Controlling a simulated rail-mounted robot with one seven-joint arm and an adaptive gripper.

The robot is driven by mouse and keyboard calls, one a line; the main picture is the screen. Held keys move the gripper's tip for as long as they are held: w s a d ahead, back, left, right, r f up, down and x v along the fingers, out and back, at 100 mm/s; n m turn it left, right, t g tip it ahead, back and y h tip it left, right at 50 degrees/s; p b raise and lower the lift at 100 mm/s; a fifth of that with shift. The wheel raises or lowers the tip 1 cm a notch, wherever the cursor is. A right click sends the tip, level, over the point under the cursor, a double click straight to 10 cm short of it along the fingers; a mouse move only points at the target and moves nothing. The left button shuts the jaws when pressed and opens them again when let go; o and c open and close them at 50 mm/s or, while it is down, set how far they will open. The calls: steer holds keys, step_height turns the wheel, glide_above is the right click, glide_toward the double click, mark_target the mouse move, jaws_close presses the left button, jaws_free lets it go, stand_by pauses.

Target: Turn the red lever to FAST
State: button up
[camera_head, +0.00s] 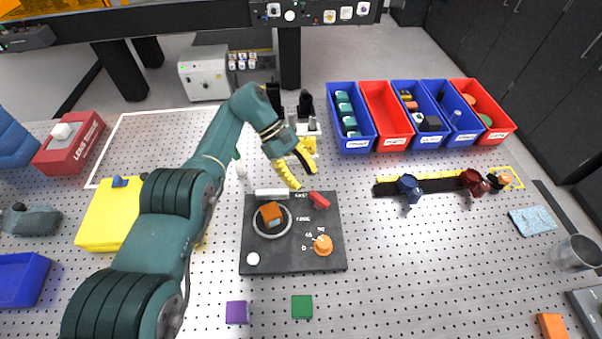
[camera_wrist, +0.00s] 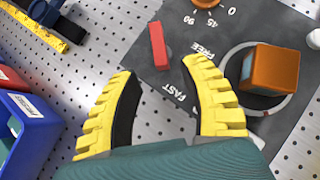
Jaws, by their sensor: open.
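The red lever (camera_head: 319,199) is a short bar at the top right of a dark panel (camera_head: 259,258), lying at a slant beside the FAST label. In the wrist view the red lever (camera_wrist: 157,45) is just beyond the fingertips, with the FAST and FREE labels to its lower right and right. My gripper (camera_head: 303,178) is open and empty behind the panel's far edge, close to the lever. In the wrist view its yellow fingers (camera_wrist: 157,73) are spread, with the lever ahead of the gap between them. I see no contact with the lever.
The panel also carries an orange block (camera_head: 271,215) on a ring, an orange knob (camera_head: 323,245), a white bar (camera_head: 271,194) and a white button (camera_head: 253,259). Blue and red bins (camera_head: 352,145) stand behind right. Purple (camera_head: 237,312) and green (camera_head: 302,306) squares lie in front.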

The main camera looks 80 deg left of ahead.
steer(key=shift+v, duration=0.75)
